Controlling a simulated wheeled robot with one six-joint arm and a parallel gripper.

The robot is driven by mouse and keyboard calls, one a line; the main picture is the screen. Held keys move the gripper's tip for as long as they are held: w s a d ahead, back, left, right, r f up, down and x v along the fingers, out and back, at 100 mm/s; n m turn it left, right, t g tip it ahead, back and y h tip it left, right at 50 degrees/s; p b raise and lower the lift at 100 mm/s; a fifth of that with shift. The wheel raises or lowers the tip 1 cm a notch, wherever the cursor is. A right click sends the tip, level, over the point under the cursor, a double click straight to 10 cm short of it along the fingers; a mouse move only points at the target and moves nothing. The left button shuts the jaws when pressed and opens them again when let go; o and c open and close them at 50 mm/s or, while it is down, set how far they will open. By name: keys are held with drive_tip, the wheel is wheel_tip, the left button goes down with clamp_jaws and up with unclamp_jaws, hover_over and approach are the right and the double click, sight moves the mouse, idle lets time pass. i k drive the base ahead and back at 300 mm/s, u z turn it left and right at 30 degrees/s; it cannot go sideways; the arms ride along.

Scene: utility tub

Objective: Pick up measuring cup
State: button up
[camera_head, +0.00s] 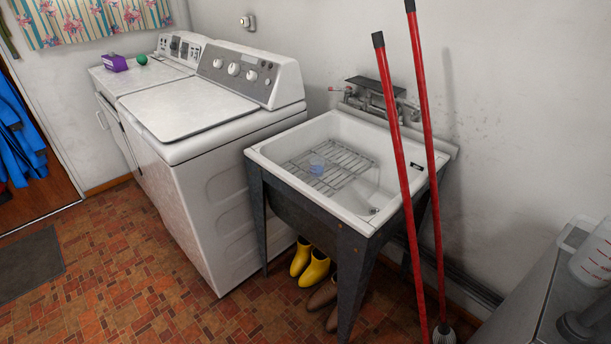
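A small translucent blue cup (317,166), which looks like the measuring cup, stands on a wire rack (345,172) inside the white utility tub (272,169). It is too small to make out any markings. At the right edge, a whitish container (593,256) with red graduation lines is cut off by the frame, so I cannot tell its full shape. My gripper is not recognisable in this view.
Two red-handled poles (393,140) lean in front of the tub's right side. A faucet (372,100) is behind it. Yellow boots (314,267) and brown shoes (322,297) sit underneath. A washer (215,170) stands left; a grey surface (525,310) is lower right. Floor at left is mostly clear.

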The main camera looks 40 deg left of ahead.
sight(317, 166)
drive_tip(key=u, duration=0.05)
drive_tip(key=k, duration=0.1)
drive_tip(key=z, duration=0.95)
drive_tip(key=i, duration=0.7)
drive_tip(key=u, duration=2.35)
drive_tip(key=i, duration=0.5)
drive_tip(key=u, duration=0.1)
drive_tip(key=k, duration=0.65)
drive_tip(key=u, duration=0.4)
drive_tip(key=i, duration=1.15)
drive_tip(key=u, duration=0.45)
